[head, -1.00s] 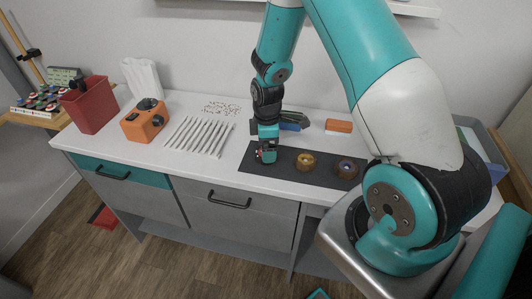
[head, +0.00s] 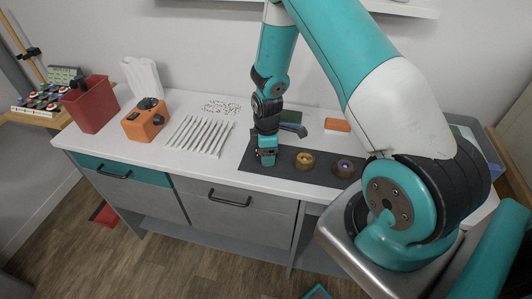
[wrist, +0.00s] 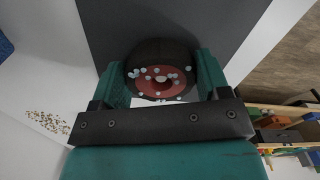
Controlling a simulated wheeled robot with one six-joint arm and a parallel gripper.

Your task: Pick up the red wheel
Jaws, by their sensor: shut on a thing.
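The red wheel (wrist: 161,84), a dark tyre with a red hub and several pale dots, sits between the two fingers in the wrist view. My gripper (wrist: 162,78) is shut on it, one finger at each side. In the head view my gripper (head: 266,161) is over the left end of the dark mat (head: 328,177), and the wheel is hidden there. Whether the wheel touches the mat is hard to tell.
A yellow-hubbed wheel (head: 305,160) and a purple-hubbed wheel (head: 344,168) stand on the mat to the right. White rods (head: 199,136), an orange device (head: 145,121) and a red bin (head: 91,104) are to the left. An orange block (head: 337,125) lies behind.

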